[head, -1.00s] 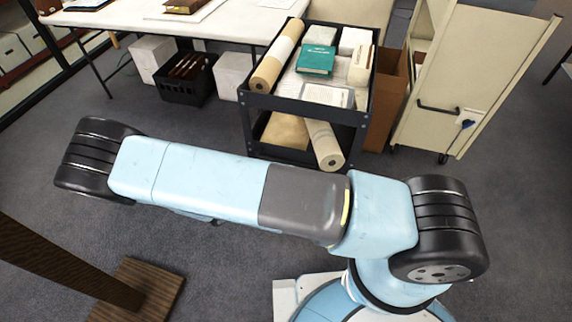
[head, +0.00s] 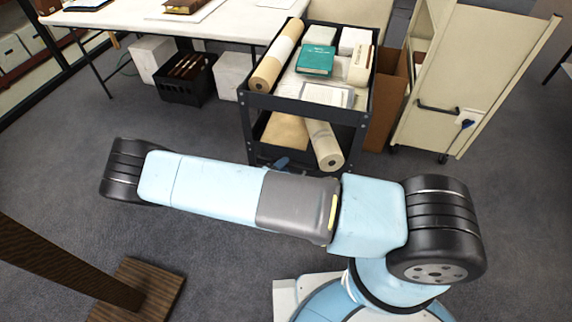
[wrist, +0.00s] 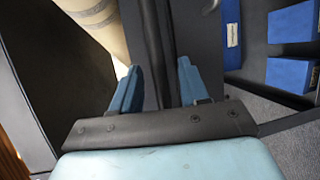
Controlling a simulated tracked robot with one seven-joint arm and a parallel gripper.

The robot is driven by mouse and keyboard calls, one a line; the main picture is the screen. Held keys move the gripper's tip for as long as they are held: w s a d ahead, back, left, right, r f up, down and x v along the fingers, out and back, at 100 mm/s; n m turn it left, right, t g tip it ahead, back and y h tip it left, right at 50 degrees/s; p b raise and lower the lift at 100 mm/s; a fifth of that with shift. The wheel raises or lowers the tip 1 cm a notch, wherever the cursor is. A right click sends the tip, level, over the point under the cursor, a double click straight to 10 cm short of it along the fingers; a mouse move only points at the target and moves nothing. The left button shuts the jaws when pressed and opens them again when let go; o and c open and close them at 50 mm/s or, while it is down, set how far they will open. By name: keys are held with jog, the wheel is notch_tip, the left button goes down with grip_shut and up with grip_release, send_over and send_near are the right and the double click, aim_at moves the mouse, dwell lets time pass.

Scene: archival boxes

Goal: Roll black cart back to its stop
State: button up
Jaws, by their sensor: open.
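The black cart (head: 305,103) stands upright in the middle of the head view, with rolled paper and boxes on its top shelf. In the wrist view a dark bar (wrist: 152,35), which looks like part of the cart's frame, runs between the two blue fingers of my gripper (wrist: 156,78). The fingers are apart, one on each side of the bar. I cannot tell whether they touch it. In the head view a small blue piece (head: 282,163) shows at the cart's lower front edge and looks like a fingertip. My arm hides the rest. I cannot make out the stop.
A beige cart with a black handle (head: 437,108) stands at the right, with a brown carton (head: 388,100) beside the black cart. A white table (head: 228,25) is behind, with a black crate (head: 187,80) and white boxes under it. A wooden post (head: 70,262) stands at lower left. Grey floor between is clear.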

jog(key=shift+x, duration=1.4)
grip_shut()
